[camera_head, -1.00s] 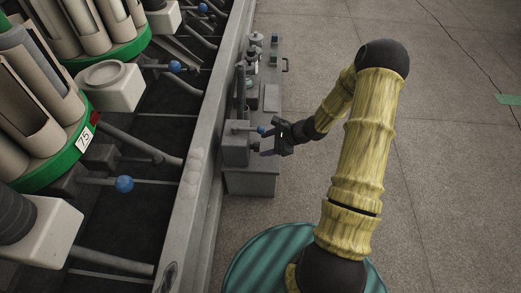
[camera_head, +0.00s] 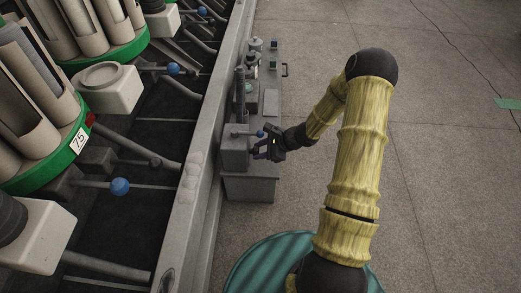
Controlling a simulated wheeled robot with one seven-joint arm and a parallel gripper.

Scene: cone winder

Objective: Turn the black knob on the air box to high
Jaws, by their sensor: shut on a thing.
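The air box (camera_head: 234,151) is a grey box at the near end of the grey cabinet, beside the machine's long rail. A short lever with a blue ball (camera_head: 260,134) sticks out to the right at its top. My gripper (camera_head: 256,151) reaches in from the right, just below the blue ball, with its fingertips at the box's right side. It is shut on the black knob there. The knob is small and mostly hidden by the fingers, so its setting cannot be read.
The grey cabinet (camera_head: 250,188) carries gauges and fittings (camera_head: 254,46) further back. The long rail (camera_head: 190,205) runs along its left. The winder with cones, a green ring (camera_head: 55,160) and blue-ball levers fills the left. The floor (camera_head: 450,170) at right is clear.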

